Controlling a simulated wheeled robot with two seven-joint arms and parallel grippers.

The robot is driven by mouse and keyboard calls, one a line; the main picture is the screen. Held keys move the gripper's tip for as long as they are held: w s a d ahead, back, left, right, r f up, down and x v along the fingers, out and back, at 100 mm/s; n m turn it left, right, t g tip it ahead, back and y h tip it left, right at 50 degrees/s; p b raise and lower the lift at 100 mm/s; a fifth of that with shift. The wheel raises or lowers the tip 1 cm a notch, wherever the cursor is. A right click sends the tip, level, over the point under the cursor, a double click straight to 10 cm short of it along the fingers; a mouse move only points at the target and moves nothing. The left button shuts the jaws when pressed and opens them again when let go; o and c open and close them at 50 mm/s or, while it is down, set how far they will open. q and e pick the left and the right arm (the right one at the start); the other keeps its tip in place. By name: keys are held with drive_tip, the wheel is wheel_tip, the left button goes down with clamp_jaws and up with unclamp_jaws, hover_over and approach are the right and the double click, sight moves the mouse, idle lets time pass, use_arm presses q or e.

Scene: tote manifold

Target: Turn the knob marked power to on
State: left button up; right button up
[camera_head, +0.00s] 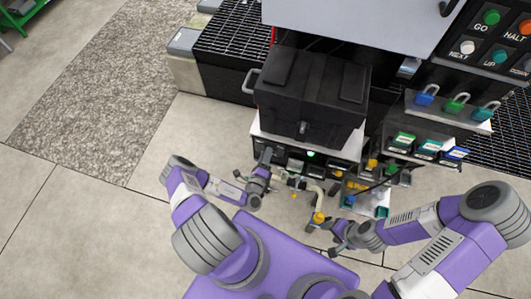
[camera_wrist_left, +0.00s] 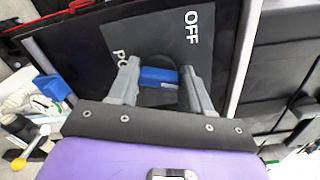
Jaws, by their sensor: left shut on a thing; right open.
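The knob is a small blue block (camera_wrist_left: 158,76) on a dark plate (camera_wrist_left: 205,60) in the left wrist view. The plate reads OFF, and the start of another word, "PO", shows, partly covered by a finger. My left gripper (camera_wrist_left: 160,88) has a finger on each side of the blue knob and is shut on it. In the head view my left gripper (camera_head: 265,163) is at the front of the unit below the black tote, and the knob is hidden there. My right gripper (camera_head: 325,236) is open and apart from the unit.
A black lidded tote (camera_head: 310,95) stands on the unit above my left gripper. A curved pipe with a yellow end (camera_head: 318,217) lies near my right gripper. Shelves with padlocks (camera_head: 457,103) and a button panel (camera_head: 490,45) are at the right.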

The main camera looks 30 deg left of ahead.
use_arm(q)
drive_tip(key=m+p, duration=0.2)
drive_tip(key=m, duration=0.2)
drive_tip(key=shift+r+m, duration=0.15)
drive_tip(key=shift+m, duration=0.15)
drive_tip(key=shift+p, duration=0.3)
drive_tip(key=o, duration=1.1)
drive_tip(key=shift+c, duration=0.2)
drive_tip(key=v, duration=0.7)
drive_tip(key=shift+s+d, duration=0.15)
drive_tip(key=shift+s, duration=0.15)
